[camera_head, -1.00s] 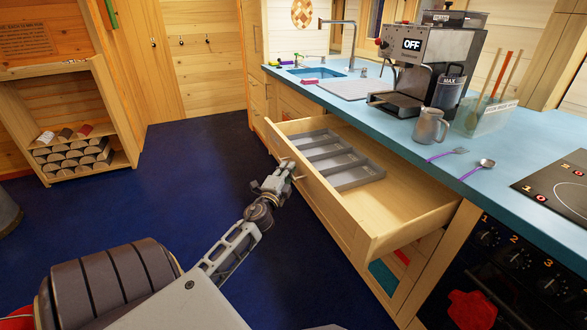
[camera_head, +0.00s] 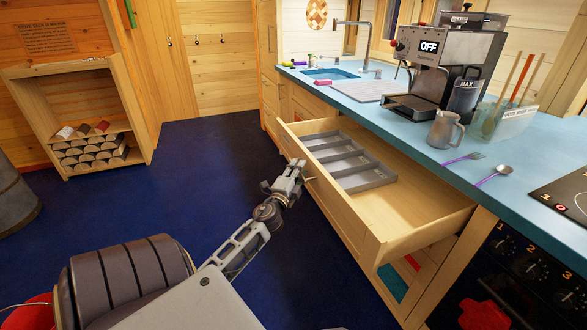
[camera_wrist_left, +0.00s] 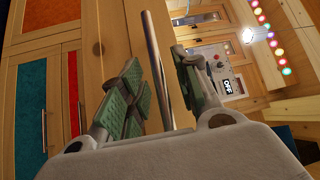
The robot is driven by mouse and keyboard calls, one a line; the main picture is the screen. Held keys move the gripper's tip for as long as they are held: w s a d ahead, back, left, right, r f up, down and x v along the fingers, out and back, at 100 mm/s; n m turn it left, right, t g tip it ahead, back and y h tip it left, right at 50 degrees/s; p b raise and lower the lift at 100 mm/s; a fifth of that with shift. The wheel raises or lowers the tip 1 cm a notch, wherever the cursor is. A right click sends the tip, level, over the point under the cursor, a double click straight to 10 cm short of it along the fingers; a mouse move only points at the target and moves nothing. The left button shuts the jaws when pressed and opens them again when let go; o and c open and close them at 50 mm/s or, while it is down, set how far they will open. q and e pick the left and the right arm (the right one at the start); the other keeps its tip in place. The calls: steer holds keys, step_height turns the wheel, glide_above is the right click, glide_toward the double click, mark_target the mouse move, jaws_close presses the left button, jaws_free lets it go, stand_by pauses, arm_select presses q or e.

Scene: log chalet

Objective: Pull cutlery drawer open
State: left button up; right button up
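The cutlery drawer (camera_head: 335,205) under the blue counter is pulled well out in the head view. A grey divided cutlery tray (camera_head: 378,180) lies in its far part, and the near part is bare wood. My left gripper (camera_head: 296,172) is at the outer face of the drawer front. In the left wrist view, the drawer's metal bar handle (camera_wrist_left: 155,60) passes between the two green-padded fingers (camera_wrist_left: 168,88). The fingers are apart, with a visible gap beside the bar. My right gripper is out of view.
A coffee machine (camera_head: 440,75), metal jug (camera_head: 445,130), fork (camera_head: 463,159) and spoon (camera_head: 494,175) are on the counter (camera_head: 420,145). An oven (camera_head: 530,270) stands right of the drawer. Blue floor (camera_head: 200,170) is clear left of it.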

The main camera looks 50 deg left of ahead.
arm_select(q)
steer(key=shift+s, duration=0.1)
steer(key=v, duration=1.1)
steer(key=shift+s+d, duration=0.2)
steer(key=shift+s, duration=0.15)
stand_by(0.4)
steer(key=shift+f, duration=0.1)
steer(key=shift+n, duration=0.3)
stand_by(0.3)
